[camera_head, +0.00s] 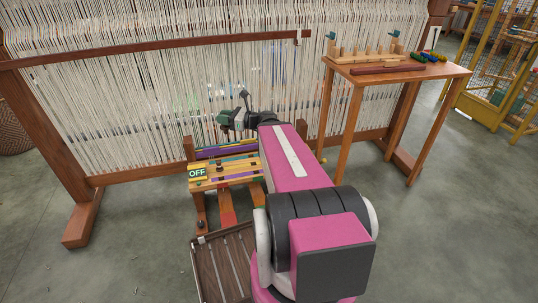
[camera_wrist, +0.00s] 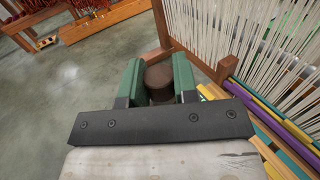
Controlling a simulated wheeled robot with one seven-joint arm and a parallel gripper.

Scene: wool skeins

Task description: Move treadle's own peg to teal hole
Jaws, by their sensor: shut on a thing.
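My gripper (camera_head: 236,119) is raised just above the striped wooden frame at the foot of the loom. In the wrist view its green fingers (camera_wrist: 158,82) are shut on a dark brown round peg (camera_wrist: 158,77). The striped frame (camera_head: 228,171) has teal, purple and yellow bands; part of it shows in the wrist view (camera_wrist: 268,125). A small dark knob (camera_head: 219,162) stands on it. A reddish treadle (camera_head: 227,205) runs forward from below the frame. I cannot make out the teal hole, and my arm covers the frame's right part.
The white-threaded loom (camera_head: 150,85) stands close behind. An "OFF" sign (camera_head: 197,173) is at the frame's left. A slatted dark grate (camera_head: 222,262) lies in front. A wooden table (camera_head: 400,74) with pegs and coloured skeins stands at right. The floor at left is clear.

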